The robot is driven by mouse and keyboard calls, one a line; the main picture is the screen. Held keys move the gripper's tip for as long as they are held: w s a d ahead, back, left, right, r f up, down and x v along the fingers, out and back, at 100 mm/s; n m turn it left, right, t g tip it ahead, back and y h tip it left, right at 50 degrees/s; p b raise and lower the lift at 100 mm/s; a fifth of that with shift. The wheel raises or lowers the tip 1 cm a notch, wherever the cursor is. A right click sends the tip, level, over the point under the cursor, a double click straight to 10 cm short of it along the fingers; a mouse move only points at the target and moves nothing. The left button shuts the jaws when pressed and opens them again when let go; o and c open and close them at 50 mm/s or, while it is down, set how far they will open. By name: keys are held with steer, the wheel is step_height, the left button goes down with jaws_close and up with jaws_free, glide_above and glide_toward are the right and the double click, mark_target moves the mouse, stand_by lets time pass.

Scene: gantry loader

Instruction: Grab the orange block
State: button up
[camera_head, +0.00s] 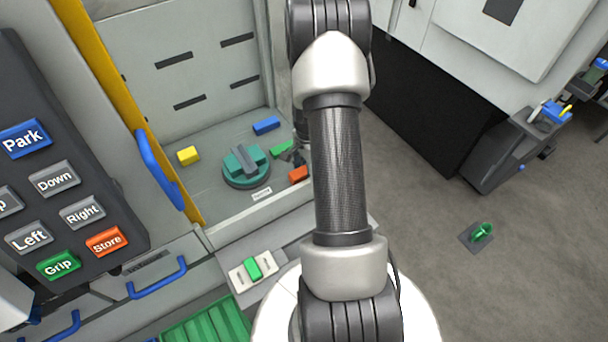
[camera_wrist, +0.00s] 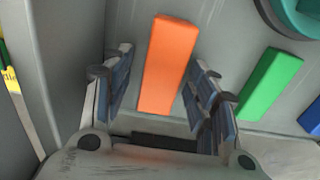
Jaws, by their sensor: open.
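The orange block (camera_head: 298,174) lies on the grey floor of the machine bay, at the bay's right side beside my arm. In the wrist view the orange block (camera_wrist: 168,65) stretches lengthwise between the fingers of my gripper (camera_wrist: 160,68). The gripper is open, with one finger on each side of the block. A gap shows on the left side, and the right finger looks close to the block's edge. I cannot tell whether it touches. In the head view my arm hides most of the gripper.
A green block (camera_head: 283,148) lies close by, with a blue block (camera_head: 266,125) behind it. A teal dial (camera_head: 246,166) and a yellow block (camera_head: 188,155) sit further left. A grey wall (camera_wrist: 70,60) stands left of the gripper in the wrist view.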

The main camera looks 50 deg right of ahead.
steer(key=shift+r, duration=0.1)
steer(key=shift+c, duration=0.5)
steer(key=c, duration=1.1)
steer(key=shift+o, duration=0.2)
